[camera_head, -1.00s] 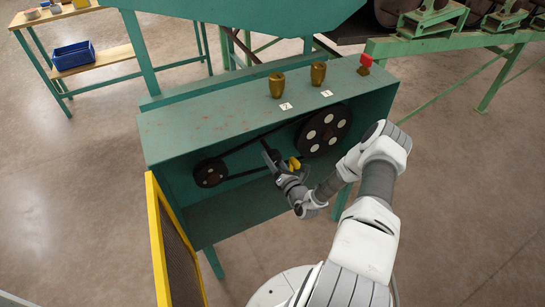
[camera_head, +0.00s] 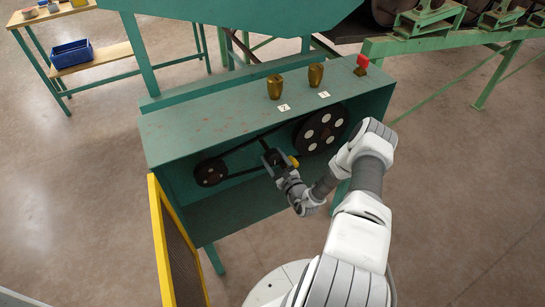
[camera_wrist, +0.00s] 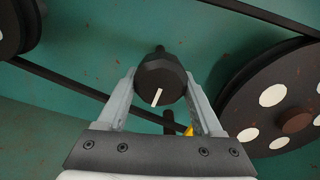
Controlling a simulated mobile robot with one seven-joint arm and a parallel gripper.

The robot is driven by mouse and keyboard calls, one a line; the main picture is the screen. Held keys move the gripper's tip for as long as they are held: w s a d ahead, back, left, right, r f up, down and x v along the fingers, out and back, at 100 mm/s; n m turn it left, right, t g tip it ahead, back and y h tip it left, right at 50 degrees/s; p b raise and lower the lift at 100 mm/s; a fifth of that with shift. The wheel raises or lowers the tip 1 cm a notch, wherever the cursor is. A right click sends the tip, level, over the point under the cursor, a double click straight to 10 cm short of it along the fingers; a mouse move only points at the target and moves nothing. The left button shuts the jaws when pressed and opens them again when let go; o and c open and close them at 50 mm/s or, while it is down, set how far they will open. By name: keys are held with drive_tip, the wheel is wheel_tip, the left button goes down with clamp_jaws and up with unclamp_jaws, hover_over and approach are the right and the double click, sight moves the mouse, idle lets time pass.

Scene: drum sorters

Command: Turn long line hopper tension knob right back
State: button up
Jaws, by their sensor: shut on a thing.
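The tension knob (camera_wrist: 161,80) is black and faceted, with a white line on its face pointing down and slightly left in the wrist view. My gripper (camera_wrist: 160,92) has one finger on each side of the knob and is shut on it. In the head view my gripper (camera_head: 274,160) reaches into the open front of the green hopper housing (camera_head: 215,128), between the two pulleys. The knob is mostly hidden by my fingers there. A yellow part (camera_wrist: 189,130) shows behind my right finger in the wrist view, partly hidden.
A small pulley (camera_head: 210,172) and a large pulley with pale holes (camera_head: 320,131) are joined by a black belt. Two brass pieces (camera_head: 275,87) and a red switch (camera_head: 362,62) stand on top. A yellow-framed mesh guard (camera_head: 178,245) hangs open at left.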

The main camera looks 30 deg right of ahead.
drive_tip(key=n, duration=0.2)
drive_tip(key=n+p, duration=0.1)
drive_tip(key=n, duration=0.2)
drive_tip(key=shift+d+r+n, duration=0.15)
drive_tip(key=shift+d+n, duration=0.05)
drive_tip(key=shift+n, duration=0.1)
drive_tip(key=n, duration=0.4)
drive_tip(key=shift+r+n, duration=0.1)
drive_tip(key=shift+n, duration=0.2)
drive_tip(key=n, duration=0.5)
drive_tip(key=shift+r+p, duration=0.1)
drive_tip(key=shift+p, duration=0.25)
drive_tip(key=n, duration=0.4)
drive_tip(key=shift+r+n, duration=0.1)
drive_tip(key=shift+n, duration=0.3)
drive_tip(key=n, duration=0.3)
drive_tip(key=shift+a+r+n+b, duration=0.1)
drive_tip(key=shift+n+b, duration=0.25)
drive_tip(key=shift+n, duration=0.05)
drive_tip(key=n+b, duration=0.1)
drive_tip(key=n, duration=0.2)
drive_tip(key=shift+a+n, duration=0.1)
drive_tip(key=shift+n, duration=0.2)
drive_tip(key=n+b, duration=0.2)
drive_tip(key=n, duration=0.2)
drive_tip(key=shift+a+n+b, duration=0.15)
drive_tip(key=shift+n+b, duration=0.2)
drive_tip(key=shift+n, duration=0.05)
drive_tip(key=shift+n+b, duration=0.55)
drive_tip(key=shift+n, duration=0.25)
